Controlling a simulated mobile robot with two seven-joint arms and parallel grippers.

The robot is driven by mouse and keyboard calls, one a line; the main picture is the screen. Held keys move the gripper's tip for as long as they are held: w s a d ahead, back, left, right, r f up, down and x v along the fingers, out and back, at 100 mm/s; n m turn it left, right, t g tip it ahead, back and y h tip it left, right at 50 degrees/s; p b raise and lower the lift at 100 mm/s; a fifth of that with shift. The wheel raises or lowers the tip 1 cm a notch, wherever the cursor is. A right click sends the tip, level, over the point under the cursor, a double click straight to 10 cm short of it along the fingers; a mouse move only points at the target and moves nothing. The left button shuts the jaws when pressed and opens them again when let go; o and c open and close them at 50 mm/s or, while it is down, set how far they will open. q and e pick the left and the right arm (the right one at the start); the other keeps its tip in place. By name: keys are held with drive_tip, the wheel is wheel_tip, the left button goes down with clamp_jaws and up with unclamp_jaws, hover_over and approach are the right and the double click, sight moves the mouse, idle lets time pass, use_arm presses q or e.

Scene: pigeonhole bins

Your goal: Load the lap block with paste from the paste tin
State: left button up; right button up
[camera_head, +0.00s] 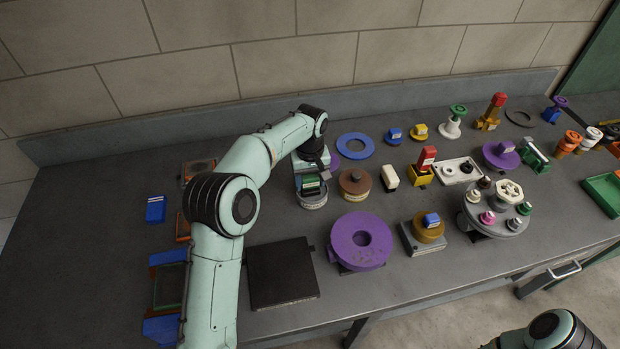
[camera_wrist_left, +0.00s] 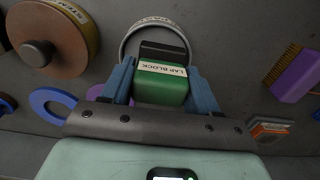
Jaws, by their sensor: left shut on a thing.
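My left gripper (camera_head: 312,180) is shut on the lap block (camera_head: 313,188), a green block with a white label reading LAP BLOCK. In the left wrist view the lap block (camera_wrist_left: 161,90) sits between the two blue-grey fingers. A round grey tin (camera_head: 313,203) with a pale label, apparently the paste tin, stands right under the block. Its rim (camera_wrist_left: 126,45) shows beyond the block in the wrist view, with the label partly hidden. I cannot tell whether the block touches the paste; the tin's inside is mostly hidden. My right gripper is out of view.
A brown-lidded tin (camera_head: 355,181) stands close to the right. A blue ring (camera_head: 355,146) lies behind, and a purple disc (camera_head: 361,241) in front. A dark square plate (camera_head: 282,273) lies at the front. Several knobs and fixtures fill the bench to the right.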

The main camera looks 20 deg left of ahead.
use_arm(q)
drive_tip(key=shift+f, duration=0.5)
drive_tip(key=o, duration=1.2)
drive_tip(key=c, duration=0.4)
drive_tip(key=shift+o, duration=0.2)
drive_tip(key=shift+r, duration=0.2)
drive_tip(key=c, duration=0.8)
drive_tip(key=shift+c, duration=0.2)
drive_tip(key=shift+f, duration=0.2)
